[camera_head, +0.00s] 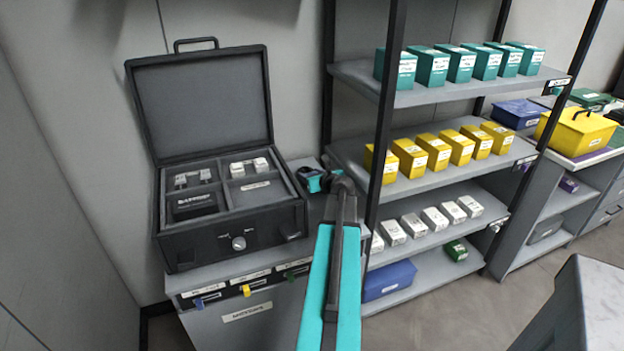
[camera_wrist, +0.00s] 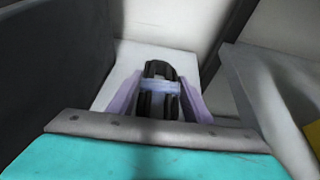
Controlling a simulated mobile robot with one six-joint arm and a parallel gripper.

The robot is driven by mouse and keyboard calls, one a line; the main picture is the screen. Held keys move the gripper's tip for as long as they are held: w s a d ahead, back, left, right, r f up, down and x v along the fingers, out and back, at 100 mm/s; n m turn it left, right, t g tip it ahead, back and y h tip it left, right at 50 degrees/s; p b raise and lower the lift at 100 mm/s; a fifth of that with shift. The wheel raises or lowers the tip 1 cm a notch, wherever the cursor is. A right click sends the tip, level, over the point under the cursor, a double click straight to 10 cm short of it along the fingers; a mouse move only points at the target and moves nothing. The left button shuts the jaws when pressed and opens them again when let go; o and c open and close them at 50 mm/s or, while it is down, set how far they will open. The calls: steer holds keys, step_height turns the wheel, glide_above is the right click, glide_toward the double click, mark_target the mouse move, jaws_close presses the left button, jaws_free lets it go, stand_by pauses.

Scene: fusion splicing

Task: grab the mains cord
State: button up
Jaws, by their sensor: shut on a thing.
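The mains cord (camera_wrist: 160,70) is a black coiled bundle with a pale band around it, seen in the wrist view. My gripper (camera_wrist: 159,90) has its two pale purple fingers on either side of the bundle and is shut on it. The cord is over or on a light grey surface; I cannot tell whether it still touches it. In the head view my wrist is beside the right side of the open black case, and the cord cannot be made out there.
The open black case (camera_head: 230,243) stands on a grey cabinet (camera_head: 245,318), left of my arm. A shelf rack (camera_head: 425,180) with teal, yellow and white boxes stands close on the right, its black post (camera_head: 388,110) near my wrist.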

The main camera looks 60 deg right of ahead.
steer(key=shift+r, duration=0.65)
steer(key=shift+s+a+r, duration=0.15)
steer(key=shift+s+r, duration=0.1)
steer(key=s+a, duration=0.2)
steer(key=s, duration=0.1)
steer(key=s+a+b, duration=0.1)
steer(key=s+a, duration=0.1)
steer(key=s, duration=0.2)
steer(key=s+a+r+b, duration=0.1)
steer(key=s+a, duration=0.1)
steer(key=s, duration=0.2)
steer(key=shift+a, duration=0.35)
steer(key=shift+r+p, duration=0.3)
steer(key=shift+p, duration=0.75)
steer(key=p, duration=0.5)
steer(key=shift+s+a+r+p, duration=0.1)
steer(key=shift+s+a+p, duration=0.05)
steer(key=shift+s+p, duration=0.25)
steer(key=s+p, duration=0.1)
steer(key=p, duration=0.4)
steer(key=shift+a, duration=0.3)
steer(key=shift+s+a+f+p, duration=0.2)
steer(key=shift+p, duration=0.75)
